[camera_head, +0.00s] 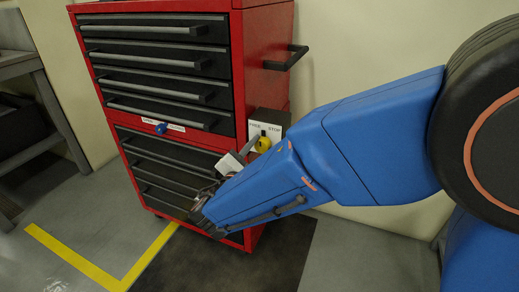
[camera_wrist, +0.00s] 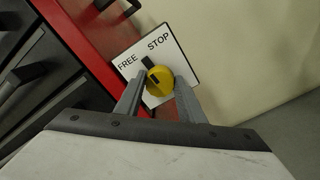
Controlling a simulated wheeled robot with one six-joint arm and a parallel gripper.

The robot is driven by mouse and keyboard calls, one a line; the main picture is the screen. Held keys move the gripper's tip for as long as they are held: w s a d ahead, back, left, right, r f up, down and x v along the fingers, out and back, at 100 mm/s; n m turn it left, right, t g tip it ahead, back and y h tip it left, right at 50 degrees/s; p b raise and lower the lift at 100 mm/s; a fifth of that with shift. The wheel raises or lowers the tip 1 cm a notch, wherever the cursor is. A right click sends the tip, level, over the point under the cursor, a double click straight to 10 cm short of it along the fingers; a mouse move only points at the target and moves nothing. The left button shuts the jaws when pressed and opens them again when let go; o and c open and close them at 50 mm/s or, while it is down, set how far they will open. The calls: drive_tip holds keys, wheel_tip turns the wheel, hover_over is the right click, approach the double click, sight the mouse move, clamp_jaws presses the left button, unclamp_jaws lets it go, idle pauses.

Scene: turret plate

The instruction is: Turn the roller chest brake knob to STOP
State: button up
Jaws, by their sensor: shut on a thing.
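The brake knob (camera_wrist: 161,83) is round and yellow, on a white label plate (camera_wrist: 183,66) with the words FREE and STOP. A black pointer (camera_wrist: 148,62) at the knob's upper edge lies between the two words. In the wrist view my gripper (camera_wrist: 160,78) has one grey finger on each side of the knob and is shut on it. In the head view the knob (camera_head: 264,145) shows on the right side of the red roller chest (camera_head: 262,50). My arm and wrist hide part of the plate and my fingers there.
A black side handle (camera_head: 287,60) sticks out above the plate. Black drawers with long grey handles fill the chest's front, with a small blue knob (camera_head: 161,128) on a label strip. A grey workbench (camera_head: 40,70) stands left. A pale wall is behind.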

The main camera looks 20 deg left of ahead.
drive_tip(key=m, duration=0.5)
drive_tip(key=shift+f+m, duration=0.1)
drive_tip(key=shift+m, duration=0.2)
drive_tip(key=shift+f+m, duration=0.1)
drive_tip(key=shift+m, duration=2)
drive_tip(key=o, duration=1)
drive_tip(key=shift+o, duration=0.2)
drive_tip(key=s+a, duration=0.1)
drive_tip(key=s, duration=1.6)
drive_tip(key=shift+s+a, duration=0.15)
drive_tip(key=shift+s, duration=0.05)
